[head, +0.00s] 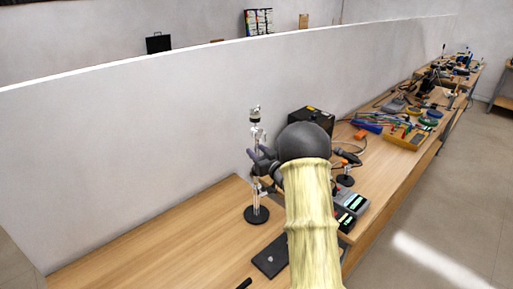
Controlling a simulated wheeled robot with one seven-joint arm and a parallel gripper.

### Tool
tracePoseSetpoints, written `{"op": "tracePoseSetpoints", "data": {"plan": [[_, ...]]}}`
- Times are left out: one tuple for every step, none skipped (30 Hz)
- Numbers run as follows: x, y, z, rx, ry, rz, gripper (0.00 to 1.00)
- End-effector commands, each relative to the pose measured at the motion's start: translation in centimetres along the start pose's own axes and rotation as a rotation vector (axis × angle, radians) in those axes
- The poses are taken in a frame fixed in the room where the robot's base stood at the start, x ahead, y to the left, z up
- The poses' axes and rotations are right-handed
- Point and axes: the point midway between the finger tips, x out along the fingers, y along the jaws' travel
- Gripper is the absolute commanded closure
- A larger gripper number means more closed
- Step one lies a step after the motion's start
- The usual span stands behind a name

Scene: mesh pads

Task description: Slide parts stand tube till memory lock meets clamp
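A thin chrome parts stand (256,190) stands upright on the wooden bench, on a round black base (257,216). My gripper (257,163) is at about mid-height of the stand, at or just beside the tube. My arm comes in from the lower right and hides part of the gripper. The fingers are too small and dark to show whether they close on the tube. I cannot make out the memory lock or the clamp separately.
A black case (311,119) stands behind my arm. A flat dark plate (271,256) lies on the bench in front of the stand. Devices with green displays (350,210), cables and tools fill the bench to the right. A white partition (130,150) runs behind. The bench's left part is clear.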

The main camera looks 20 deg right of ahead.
Motion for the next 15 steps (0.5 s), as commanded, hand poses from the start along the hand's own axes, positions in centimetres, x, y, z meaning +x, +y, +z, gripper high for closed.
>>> {"op": "tracePoseSetpoints", "data": {"plan": [[0.46,-0.05,-0.06,0.0,-0.001,-0.001,0.62],[0.65,-0.04,-0.03,0.0,-0.001,-0.001,0.62],[0.84,-0.02,-0.02,0.0,-0.001,0.0,0.62],[0.92,-0.01,-0.01,0.0,-0.001,0.0,0.62],[0.97,-0.01,0.01,0.0,-0.001,0.0,0.62],[1.01,0.0,0.04,0.0,-0.001,0.0,0.62],[1.01,0.0,0.05,0.0,-0.001,0.001,0.62],[1.0,0.0,0.06,0.0,-0.001,0.001,0.62],[0.99,0.0,0.06,0.0,-0.001,0.001,0.62],[0.99,0.0,0.06,0.0,-0.001,0.001,0.62],[0.98,0.01,0.06,0.0,-0.001,0.001,0.62],[0.98,0.01,0.06,0.0,-0.001,0.001,0.64],[0.98,0.0,0.06,0.0,-0.001,0.001,0.7],[0.97,0.01,0.06,0.0,-0.001,0.001,0.76],[0.97,0.01,0.06,0.0,-0.001,0.001,0.84]]}}
